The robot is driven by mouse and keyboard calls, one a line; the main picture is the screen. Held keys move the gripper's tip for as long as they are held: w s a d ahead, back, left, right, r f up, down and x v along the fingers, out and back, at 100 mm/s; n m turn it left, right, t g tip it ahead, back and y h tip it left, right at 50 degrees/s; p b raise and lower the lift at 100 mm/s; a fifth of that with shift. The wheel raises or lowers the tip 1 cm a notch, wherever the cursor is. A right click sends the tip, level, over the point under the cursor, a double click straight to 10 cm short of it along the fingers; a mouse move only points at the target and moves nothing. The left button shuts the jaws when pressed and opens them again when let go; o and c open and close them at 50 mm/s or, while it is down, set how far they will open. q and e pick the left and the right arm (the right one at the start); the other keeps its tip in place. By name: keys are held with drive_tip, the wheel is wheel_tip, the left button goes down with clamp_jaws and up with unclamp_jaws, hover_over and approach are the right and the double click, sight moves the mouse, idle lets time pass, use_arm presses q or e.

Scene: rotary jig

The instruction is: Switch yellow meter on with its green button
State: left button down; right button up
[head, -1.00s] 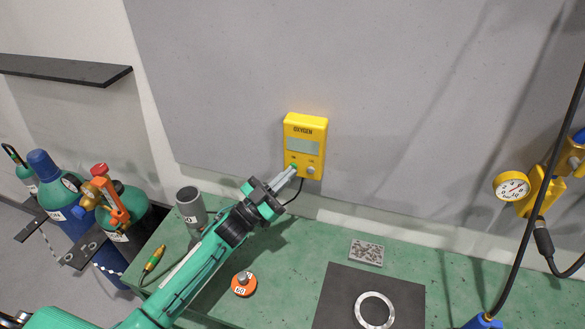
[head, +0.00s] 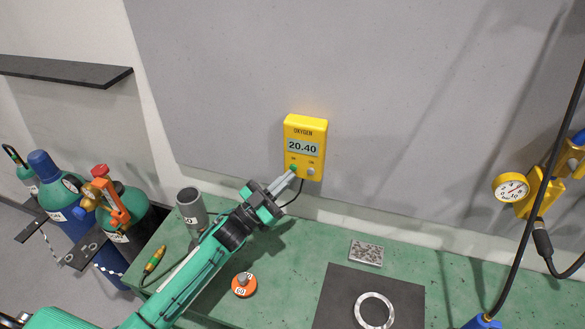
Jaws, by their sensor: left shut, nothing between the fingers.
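The yellow meter (head: 306,128), labelled OXYGEN, is fixed upright on the grey wall panel. Its display (head: 303,148) is lit and reads 20.40. The green button (head: 293,168) is at the meter's lower left, with a pale button (head: 311,171) to its right. My left gripper (head: 291,177) is shut and empty, its fingertips just below the green button. I cannot tell whether they touch it. My right gripper is not in view.
The green bench (head: 465,275) holds a grey cylinder (head: 189,206), an orange disc (head: 243,285), a speckled plate (head: 366,252) and a dark plate (head: 335,300) with a metal ring (head: 374,310). Gas cylinders (head: 60,185) stand left. A gauge (head: 511,188) and hoses are right.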

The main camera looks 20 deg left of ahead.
use_arm(q)
drive_tip(key=s+p, duration=0.1)
drive_tip(key=s, duration=0.5)
drive_tip(key=shift+p, duration=0.35)
drive_tip(key=shift+a, duration=0.15)
